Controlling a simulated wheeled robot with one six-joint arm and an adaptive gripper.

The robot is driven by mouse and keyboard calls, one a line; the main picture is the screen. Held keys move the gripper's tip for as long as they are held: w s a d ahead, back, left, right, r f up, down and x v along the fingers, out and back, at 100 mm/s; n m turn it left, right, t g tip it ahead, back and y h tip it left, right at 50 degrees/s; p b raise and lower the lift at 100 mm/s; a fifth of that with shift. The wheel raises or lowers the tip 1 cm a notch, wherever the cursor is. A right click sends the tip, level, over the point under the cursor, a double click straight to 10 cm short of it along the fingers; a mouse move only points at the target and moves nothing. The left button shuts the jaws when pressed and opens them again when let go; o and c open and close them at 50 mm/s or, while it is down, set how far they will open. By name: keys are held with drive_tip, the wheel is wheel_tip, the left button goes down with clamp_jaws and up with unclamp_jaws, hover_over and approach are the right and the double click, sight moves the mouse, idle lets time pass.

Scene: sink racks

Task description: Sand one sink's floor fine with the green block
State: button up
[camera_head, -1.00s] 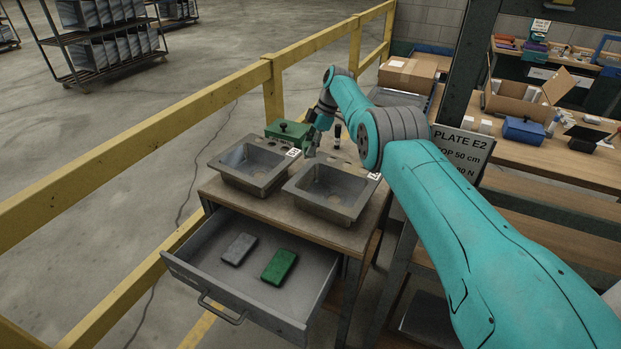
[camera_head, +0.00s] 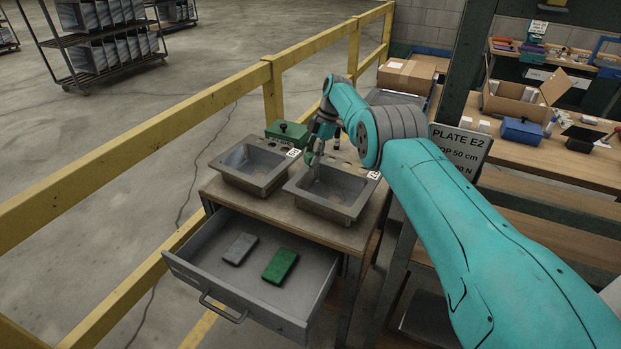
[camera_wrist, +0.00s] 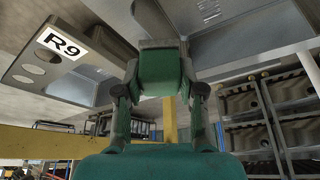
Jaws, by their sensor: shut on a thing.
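My gripper (camera_head: 314,160) is over the back left part of the right sink (camera_head: 345,212), with its tips low, near or inside the basin. In the wrist view its two fingers (camera_wrist: 160,85) are shut on a dark green blocky thing (camera_wrist: 160,70). I cannot tell whether this touches the sink floor. The left sink (camera_head: 232,176) is beside the right one and looks empty. A green block (camera_head: 280,266) lies flat in the open drawer (camera_head: 205,262), to the right of a grey block (camera_head: 240,249).
A green box with a knob (camera_head: 289,131) stands behind the left sink. A yellow railing (camera_head: 200,107) runs along the left. A sign (camera_head: 461,148) and workbench (camera_head: 560,160) are at right.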

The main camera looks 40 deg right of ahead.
drive_tip(key=shift+s+a+f+n, duration=0.35)
drive_tip(key=shift+s+n, duration=0.15)
drive_tip(key=shift+n, duration=0.1)
